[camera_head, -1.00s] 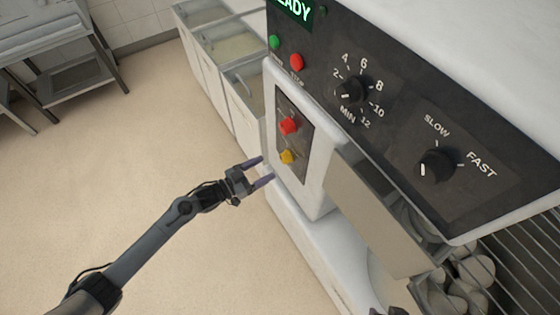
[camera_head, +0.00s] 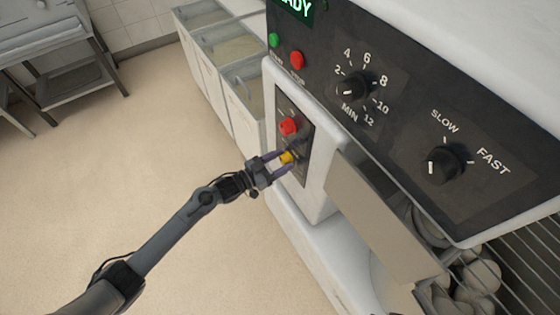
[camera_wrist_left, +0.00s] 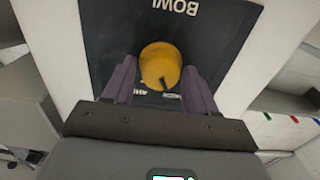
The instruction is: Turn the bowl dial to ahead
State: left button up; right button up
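The bowl dial is a yellow round knob (camera_head: 287,157) on a dark panel (camera_head: 304,170) set in the white machine's side housing, below a red button (camera_head: 288,126). In the left wrist view the knob (camera_wrist_left: 160,66) sits under an upside-down "BOWL" label (camera_wrist_left: 176,6). Its dark pointer mark is at its lower edge; the small labels there are partly hidden and unreadable. My left gripper (camera_head: 276,163) has its purple fingers on either side of the knob. The fingers (camera_wrist_left: 160,80) look open, close beside it; contact is not clear. My right gripper is not visible.
The control face above holds a numbered dial (camera_head: 352,87), a slow/fast dial (camera_head: 444,165), a green button (camera_head: 274,40) and a red button (camera_head: 297,59). A flat metal panel (camera_head: 385,215) juts out to the right. Bins (camera_head: 240,50) stand behind.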

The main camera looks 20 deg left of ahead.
pick_arm(q)
jog(key=c, duration=0.7)
jog(key=shift+c, duration=0.2)
jog(key=shift+m, duration=1.5)
jog(key=m, duration=0.2)
jog(key=shift+d+m, duration=0.1)
jog(key=shift+m, duration=0.2)
jog(key=m, duration=0.6)
jog(key=shift+s+f, duration=0.1)
jog(key=shift+m, duration=0.3)
jog(key=o, duration=1)
